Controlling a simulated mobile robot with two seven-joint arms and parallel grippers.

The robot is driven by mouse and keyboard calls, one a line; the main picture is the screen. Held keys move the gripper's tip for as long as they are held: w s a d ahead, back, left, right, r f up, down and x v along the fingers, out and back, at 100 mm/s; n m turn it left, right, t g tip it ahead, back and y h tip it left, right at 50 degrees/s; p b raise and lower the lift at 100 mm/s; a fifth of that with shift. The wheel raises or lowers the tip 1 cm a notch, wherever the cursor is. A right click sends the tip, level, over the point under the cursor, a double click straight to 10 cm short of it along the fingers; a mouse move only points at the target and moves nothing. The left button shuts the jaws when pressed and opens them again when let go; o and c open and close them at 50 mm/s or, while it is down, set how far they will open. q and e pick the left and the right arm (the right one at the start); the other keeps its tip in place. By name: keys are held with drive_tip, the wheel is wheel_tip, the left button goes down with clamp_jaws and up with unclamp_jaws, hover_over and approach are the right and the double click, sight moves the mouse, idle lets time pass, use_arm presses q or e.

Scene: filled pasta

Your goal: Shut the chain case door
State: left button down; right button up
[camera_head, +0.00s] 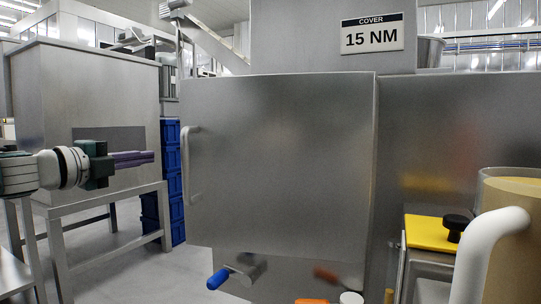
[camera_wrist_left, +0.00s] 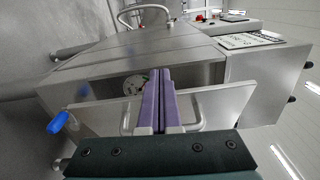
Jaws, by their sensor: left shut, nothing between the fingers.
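The chain case door (camera_head: 285,160) is a large grey metal panel in the middle of the head view, with a pale upright handle (camera_head: 191,165) near its left edge. In the left wrist view the door (camera_wrist_left: 235,108) stands away from the case (camera_wrist_left: 120,50), and a round part (camera_wrist_left: 135,85) shows in the dark gap behind it. My left gripper (camera_head: 150,158) has purple fingers, shut and empty, to the left of the handle in the head view. In the left wrist view its fingers (camera_wrist_left: 158,75) overlap the door; I cannot tell whether they touch it. My right gripper is not in view.
A blue-gripped lever (camera_head: 218,279) sticks out below the door. A grey metal bin on legs (camera_head: 85,95) and stacked blue crates (camera_head: 172,185) stand at the left. A yellow-topped unit (camera_head: 427,230) with a black knob stands at the right. Some floor is clear at lower left.

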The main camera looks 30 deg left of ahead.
use_arm(q)
drive_tip(key=s+d+f+m+h+p, duration=0.2)
drive_tip(key=d+f+m, duration=0.25)
drive_tip(key=d, duration=0.35)
drive_tip(key=m+y+p, duration=0.3)
drive_tip(key=m, duration=0.9)
approach(183, 173)
drive_tip(key=w, duration=0.3)
drive_tip(key=w+p, duration=0.1)
drive_tip(key=w, duration=0.1)
drive_tip(key=shift+w+a+r, duration=0.15)
drive_tip(key=shift+w+a, duration=0.1)
drive_tip(key=shift+a, duration=0.15)
drive_tip(key=shift+w, duration=0.65)
